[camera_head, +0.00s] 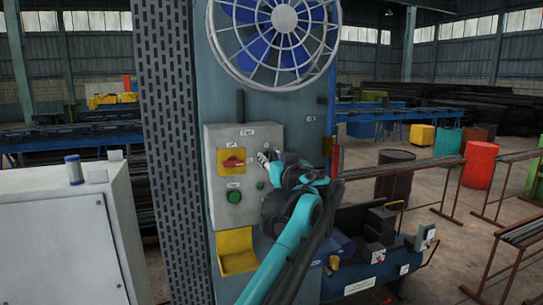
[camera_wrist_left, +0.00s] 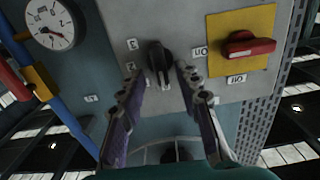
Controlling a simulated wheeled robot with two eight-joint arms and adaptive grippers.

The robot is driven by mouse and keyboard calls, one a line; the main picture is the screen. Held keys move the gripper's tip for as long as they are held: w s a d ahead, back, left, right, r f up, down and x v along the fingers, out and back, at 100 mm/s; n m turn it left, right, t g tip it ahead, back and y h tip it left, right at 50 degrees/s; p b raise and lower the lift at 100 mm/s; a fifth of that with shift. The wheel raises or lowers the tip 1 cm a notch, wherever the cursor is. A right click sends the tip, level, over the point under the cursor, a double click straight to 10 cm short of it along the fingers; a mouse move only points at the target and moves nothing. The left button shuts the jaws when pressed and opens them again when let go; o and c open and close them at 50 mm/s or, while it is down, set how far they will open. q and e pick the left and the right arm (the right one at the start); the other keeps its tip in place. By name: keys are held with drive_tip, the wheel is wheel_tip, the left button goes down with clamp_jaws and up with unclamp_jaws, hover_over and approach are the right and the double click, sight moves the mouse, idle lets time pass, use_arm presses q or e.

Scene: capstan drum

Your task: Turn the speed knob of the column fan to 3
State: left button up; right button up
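The column fan (camera_head: 275,78) has a round white grille high on a blue-grey column, with a grey control panel (camera_head: 212,140) below. The speed knob is hidden behind my left gripper (camera_head: 266,158) in the head view. In the left wrist view, which is upside down, the black knob (camera_wrist_left: 159,57) shows with a pale line on its lower end. Small number labels (camera_wrist_left: 131,43) sit left of it, one looking like a 3. My left gripper (camera_wrist_left: 158,74) has its fingers apart, one on each side of the knob, with gaps visible. My right gripper is not seen.
Beside the knob are a red switch on a yellow plate (camera_head: 226,170) and a green button (camera_head: 234,196). A yellow bin (camera_head: 237,262) hangs below. A gauge (camera_wrist_left: 50,22) shows in the wrist view. A grey cabinet (camera_head: 55,245) stands left and a blue compressor (camera_head: 385,268) right.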

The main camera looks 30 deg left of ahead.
use_arm(q)
drive_tip(key=shift+w+a, duration=0.1)
drive_tip(key=shift+a, duration=0.25)
clamp_jaws()
